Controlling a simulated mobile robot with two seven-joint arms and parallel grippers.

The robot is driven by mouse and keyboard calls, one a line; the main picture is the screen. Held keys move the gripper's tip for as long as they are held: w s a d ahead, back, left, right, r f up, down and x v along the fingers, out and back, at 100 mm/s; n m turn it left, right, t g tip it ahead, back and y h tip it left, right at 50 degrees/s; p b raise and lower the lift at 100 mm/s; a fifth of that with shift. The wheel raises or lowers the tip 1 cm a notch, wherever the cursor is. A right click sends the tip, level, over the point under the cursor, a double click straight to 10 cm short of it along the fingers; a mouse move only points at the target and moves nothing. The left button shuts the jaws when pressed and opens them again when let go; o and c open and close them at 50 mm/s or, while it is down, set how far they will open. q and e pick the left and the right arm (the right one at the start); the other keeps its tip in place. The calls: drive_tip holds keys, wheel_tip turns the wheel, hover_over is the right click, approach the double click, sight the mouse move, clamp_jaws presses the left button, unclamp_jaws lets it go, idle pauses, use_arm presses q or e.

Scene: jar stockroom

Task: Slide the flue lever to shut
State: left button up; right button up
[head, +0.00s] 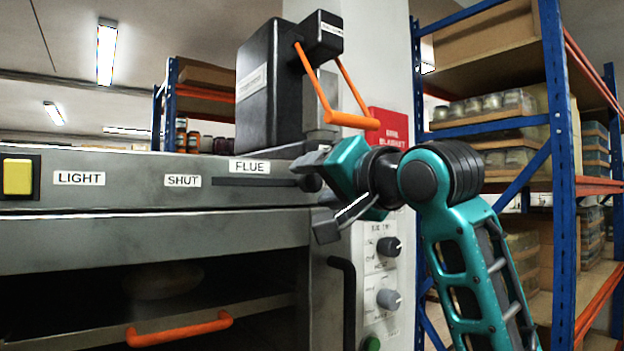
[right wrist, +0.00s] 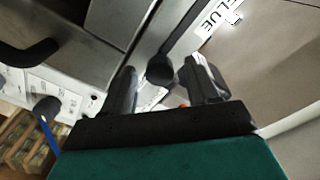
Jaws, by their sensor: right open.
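The flue lever's dark round knob (head: 311,183) is at the right end of a dark horizontal slot (head: 250,182) in the oven's upper panel. The SHUT label (head: 182,181) is beyond the slot's left end, and the FLUE label (head: 250,167) is above the slot. My right gripper (head: 318,193) is open at the knob, one finger above it and one below. In the right wrist view the knob (right wrist: 160,69) shows between the two fingertips of my right gripper (right wrist: 166,82), not gripped. My left gripper is out of view.
An orange handle (head: 350,120) hangs from the black box above the oven. The oven door has an orange handle (head: 180,328). A dark vertical handle (head: 347,290) and control knobs (head: 389,247) are below my right gripper. Blue shelving (head: 563,190) stands at right.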

drive_tip(key=shift+x, duration=1.1)
drive_tip(key=shift+c, duration=0.3)
clamp_jaws()
